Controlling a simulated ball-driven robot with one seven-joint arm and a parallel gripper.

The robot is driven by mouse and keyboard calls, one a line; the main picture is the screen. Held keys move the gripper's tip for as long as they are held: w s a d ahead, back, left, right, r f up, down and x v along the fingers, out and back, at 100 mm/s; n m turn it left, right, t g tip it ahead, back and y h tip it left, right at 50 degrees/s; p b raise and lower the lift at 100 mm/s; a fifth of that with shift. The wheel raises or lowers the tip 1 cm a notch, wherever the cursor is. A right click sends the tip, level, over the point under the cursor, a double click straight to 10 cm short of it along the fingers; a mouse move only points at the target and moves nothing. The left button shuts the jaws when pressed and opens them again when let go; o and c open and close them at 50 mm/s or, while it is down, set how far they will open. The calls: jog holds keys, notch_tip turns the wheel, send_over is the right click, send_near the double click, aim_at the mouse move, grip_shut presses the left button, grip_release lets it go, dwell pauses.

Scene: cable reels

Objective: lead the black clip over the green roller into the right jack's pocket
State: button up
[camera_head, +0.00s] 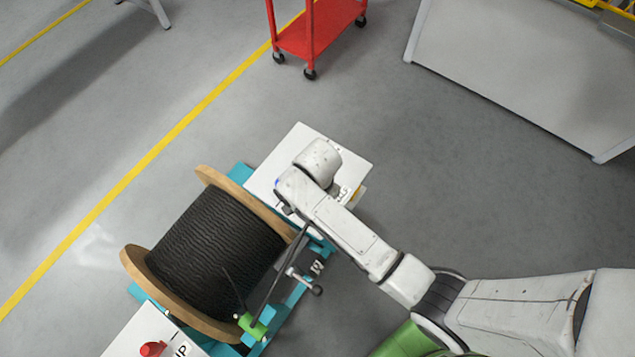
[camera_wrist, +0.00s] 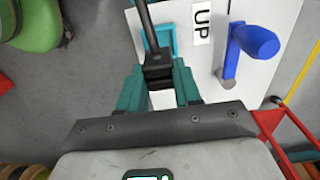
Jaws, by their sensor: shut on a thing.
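My gripper (camera_wrist: 158,88) is shut on the black clip (camera_wrist: 158,70), seen between its teal fingers in the wrist view. The black cable (camera_wrist: 147,18) runs away from the clip toward the top. In the head view my arm hides the gripper and clip. The cable (camera_head: 279,279) stretches there from under my wrist down to the green roller (camera_head: 250,325) at the reel's near side. The right jack (camera_head: 290,150) has a white top under my gripper. A teal square frame, apparently its pocket (camera_wrist: 151,33), shows just beyond the clip. I cannot tell whether they touch.
A blue lever (camera_wrist: 245,50) stands beside the UP label (camera_wrist: 202,22). The big cable reel (camera_head: 215,255) sits left of my arm. The left jack (camera_head: 135,335) carries a red knob (camera_head: 152,348). A red cart (camera_head: 315,30) stands beyond clear floor.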

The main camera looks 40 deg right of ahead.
jog(key=shift+w+d+f, duration=0.1)
jog(key=shift+d+f, duration=0.05)
jog(key=shift+d, duration=0.1)
jog(key=shift+f+b, duration=0.35)
jog(key=shift+b, duration=0.2)
notch_tip(320, 180, down, 4)
jog(key=b, duration=0.4)
jog(key=shift+r, duration=0.1)
jog(key=shift+f+b, duration=0.75)
jog(key=shift+f, duration=0.4)
jog(key=o, duration=1.1)
jog(key=shift+o, duration=0.2)
notch_tip(320, 180, up, 11)
jog(key=shift+f+p, duration=0.1)
jog(key=shift+p, duration=0.4)
